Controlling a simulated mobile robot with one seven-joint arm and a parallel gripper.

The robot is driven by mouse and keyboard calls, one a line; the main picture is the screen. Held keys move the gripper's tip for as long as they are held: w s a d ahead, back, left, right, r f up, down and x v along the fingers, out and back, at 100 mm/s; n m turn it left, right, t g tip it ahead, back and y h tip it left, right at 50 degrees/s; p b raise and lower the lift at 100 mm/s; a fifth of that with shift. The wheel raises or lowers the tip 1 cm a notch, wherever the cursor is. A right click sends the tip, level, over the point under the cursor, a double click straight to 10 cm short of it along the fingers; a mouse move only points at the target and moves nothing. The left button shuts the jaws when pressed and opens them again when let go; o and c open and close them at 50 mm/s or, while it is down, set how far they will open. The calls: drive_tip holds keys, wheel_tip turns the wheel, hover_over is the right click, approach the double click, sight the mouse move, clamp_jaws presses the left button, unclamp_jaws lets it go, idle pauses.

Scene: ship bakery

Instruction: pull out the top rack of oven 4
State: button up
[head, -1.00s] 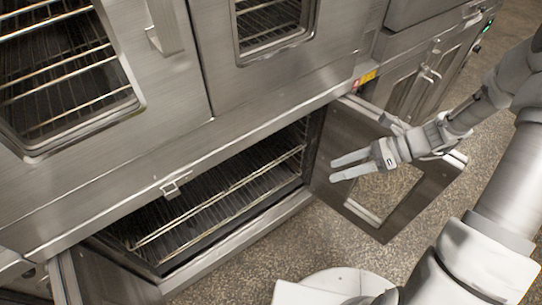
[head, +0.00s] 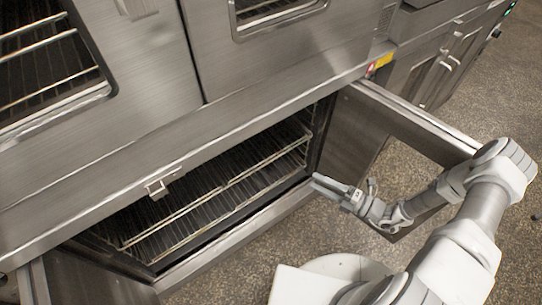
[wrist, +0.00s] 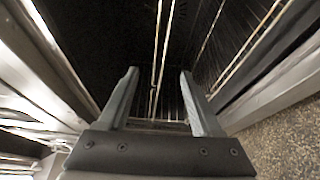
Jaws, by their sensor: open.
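The lower oven (head: 235,243) stands open, and I see no number on it. Inside, wire racks sit one above the other. The top rack (head: 208,203) has a thin front rail running across the opening. My gripper (head: 318,183) is open and empty at the right end of the opening, in front of the racks. In the wrist view my open gripper (wrist: 158,72) points into the dark oven, with wire rails (wrist: 160,45) seen beyond and between its fingers. I cannot tell whether the fingers touch a rail.
The open right door (head: 350,150) stands out beside my arm. The open left door (head: 85,280) is at the bottom left. A latch (head: 157,188) projects above the opening. A closed upper oven (head: 260,65) is above.

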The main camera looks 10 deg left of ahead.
sight(272, 159)
drive_tip(key=b+x, duration=0.1)
drive_tip(key=x, duration=0.7)
drive_tip(key=b+x, duration=0.1)
drive_tip(key=x, duration=0.8)
drive_tip(key=shift+w+a+f, duration=0.2)
drive_tip(key=shift+w+f, duration=0.05)
clamp_jaws()
idle(0.7)
